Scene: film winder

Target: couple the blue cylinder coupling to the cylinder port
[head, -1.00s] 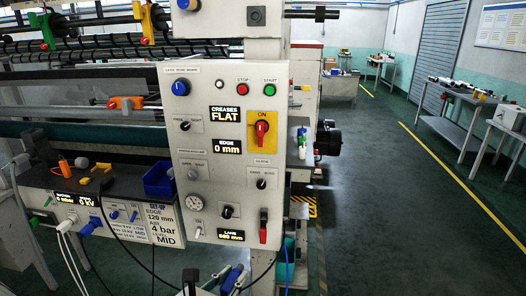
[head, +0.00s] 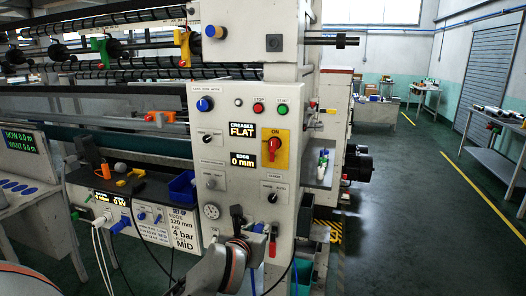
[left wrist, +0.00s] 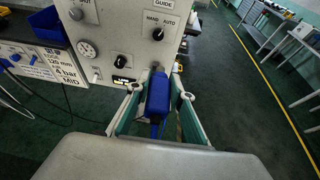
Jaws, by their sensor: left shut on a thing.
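My left gripper (head: 250,224) is in front of the lower part of the grey control panel in the head view. In the left wrist view it is shut on the blue cylinder coupling (left wrist: 157,97), a blue block between the two fingers. A small pale fitting (left wrist: 95,77) sits below the gauge. I cannot tell whether it is the cylinder port. My right gripper is not in view.
The control panel (head: 235,140) carries knobs, displays and a red lever (head: 273,243) close to my left gripper. A blue bin (head: 182,187) and a tray of tools stand to the left. White cables hang below. Open green floor lies to the right.

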